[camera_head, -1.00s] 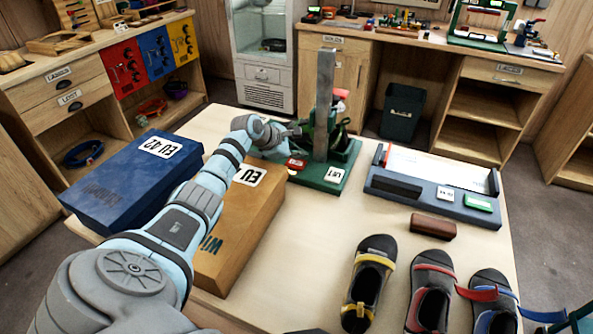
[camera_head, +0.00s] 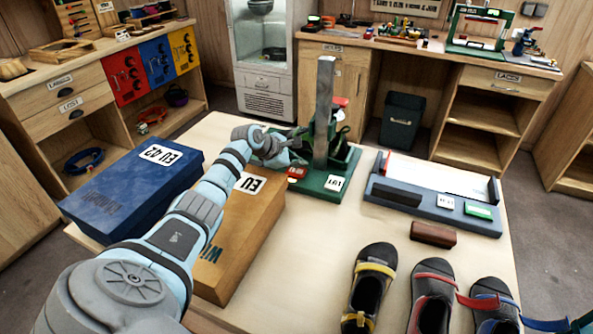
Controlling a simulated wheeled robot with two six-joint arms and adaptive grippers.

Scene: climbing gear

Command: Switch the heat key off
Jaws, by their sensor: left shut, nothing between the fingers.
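A green press-like stand (camera_head: 318,187) with a tall grey post (camera_head: 323,115) sits at the back of the table. On its base, at the front left, is a small red key (camera_head: 296,172) with lettering too small to read, and a white label (camera_head: 334,183) lies to its right. I cannot tell whether the key is on or off. My left gripper (camera_head: 300,158) is shut and empty, just above and behind the red key beside the post. I cannot tell if its fingertips touch anything.
A blue box (camera_head: 130,190) and an orange box (camera_head: 235,245) lie under and beside my left arm. A grey-blue measuring tray (camera_head: 425,203), a brown block (camera_head: 433,234) and several shoes (camera_head: 372,285) occupy the right side. The table's middle is clear.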

